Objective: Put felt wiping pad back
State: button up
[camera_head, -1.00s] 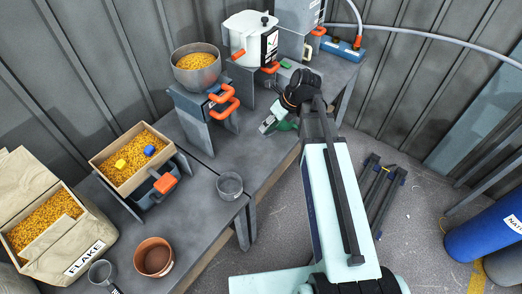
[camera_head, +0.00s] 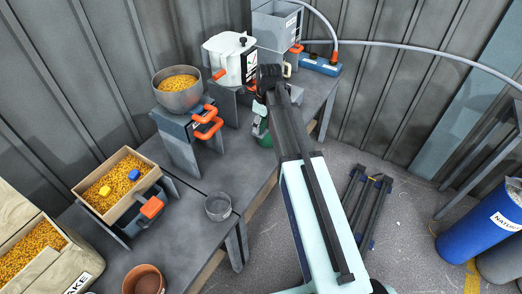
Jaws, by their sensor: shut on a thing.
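My gripper (camera_head: 261,124) is over the back part of the bench, partly hidden behind my wrist and arm. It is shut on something. A small dark green patch (camera_head: 264,140) shows just below it and looks like the felt wiping pad. Its outline is too small and too covered to make out fully. I cannot tell whether it touches the bench top.
A white pot (camera_head: 228,58) and a grey hopper (camera_head: 276,24) stand behind my gripper. A bowl of yellow pellets (camera_head: 177,85) on a stand with orange handles is to the left.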

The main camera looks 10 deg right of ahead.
notch_tip(320, 180, down, 14)
jog(key=shift+f+p, duration=0.2)
jog(key=shift+p, duration=0.4)
jog(key=shift+f, duration=0.1)
jog(key=o, duration=0.7)
jog(key=r, duration=0.4)
jog(key=r+b, duration=0.1)
jog(key=r, duration=0.3)
jog(key=s+d+r, duration=0.1)
jog(key=r, duration=0.3)
jog(key=shift+r, duration=0.1)
